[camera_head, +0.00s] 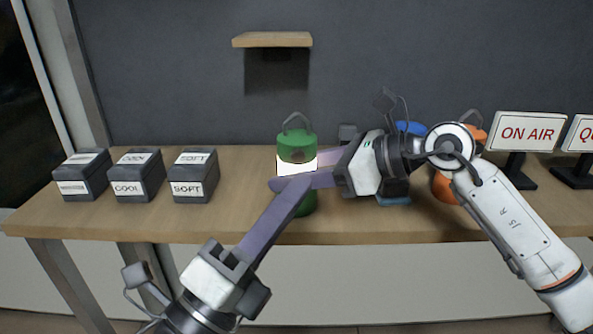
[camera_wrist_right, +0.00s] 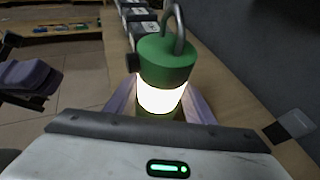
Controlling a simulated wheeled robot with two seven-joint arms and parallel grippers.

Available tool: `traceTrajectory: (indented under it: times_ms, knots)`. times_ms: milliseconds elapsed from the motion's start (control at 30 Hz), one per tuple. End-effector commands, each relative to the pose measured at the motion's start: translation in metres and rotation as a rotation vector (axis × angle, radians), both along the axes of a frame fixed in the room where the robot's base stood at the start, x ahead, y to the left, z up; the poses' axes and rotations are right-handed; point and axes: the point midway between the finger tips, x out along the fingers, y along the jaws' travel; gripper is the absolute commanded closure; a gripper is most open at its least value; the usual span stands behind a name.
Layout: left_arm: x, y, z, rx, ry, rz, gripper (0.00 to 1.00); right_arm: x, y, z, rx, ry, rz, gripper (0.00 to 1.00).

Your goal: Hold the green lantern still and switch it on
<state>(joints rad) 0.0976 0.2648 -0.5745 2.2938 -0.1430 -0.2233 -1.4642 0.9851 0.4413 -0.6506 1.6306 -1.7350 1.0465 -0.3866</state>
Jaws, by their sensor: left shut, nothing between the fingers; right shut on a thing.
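The green lantern (camera_head: 297,141) stands upright on the wooden bench, its pale middle band glowing bright white. In the right wrist view the lantern (camera_wrist_right: 167,62) also glows, with a dark knob (camera_wrist_right: 133,63) on the side of its green top. My right gripper (camera_head: 283,179) is shut on the lantern, its purple fingers on either side of the body. My left gripper (camera_head: 302,180) is shut and empty, in front of the lantern in the head view. The right wrist view shows the left gripper (camera_wrist_right: 30,76) apart from the lantern. The fingers hide part of the lantern's lower half.
Several dark labelled boxes (camera_head: 138,177) stand on the bench (camera_head: 240,222) to the left. A blue thing (camera_head: 410,128) and an orange lantern (camera_head: 445,187) stand behind my right arm. An ON AIR sign (camera_head: 528,132) is at the right. A small shelf (camera_head: 272,40) hangs above.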

Motion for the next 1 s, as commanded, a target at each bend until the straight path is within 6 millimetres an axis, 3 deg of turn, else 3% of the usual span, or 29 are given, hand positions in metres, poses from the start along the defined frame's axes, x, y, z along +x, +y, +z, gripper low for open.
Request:
traceTrajectory:
  times_ms: [367, 400, 500, 833, 1000]
  knots:
    - [-0.009, 0.000, 0.000, 0.000, 0.000, 0.000, 1.00, 0.000, 0.000, 0.001, 0.001, -0.001, -0.001, 0.81]
    - [-0.009, 0.000, 0.000, 0.000, 0.000, 0.000, 1.00, 0.000, 0.000, 0.001, 0.001, -0.001, -0.001, 0.46]
    - [-0.009, 0.000, 0.000, 0.000, 0.000, 0.000, 1.00, 0.000, 0.000, 0.001, 0.001, -0.001, -0.001, 0.30]
    - [-0.009, 0.000, 0.000, 0.000, -0.001, 0.001, 1.00, 0.000, -0.002, 0.001, 0.000, 0.000, -0.001, 0.30]
    - [-0.009, 0.000, 0.000, -0.001, 0.000, 0.001, 1.00, -0.008, -0.021, 0.009, 0.000, -0.003, -0.004, 0.30]
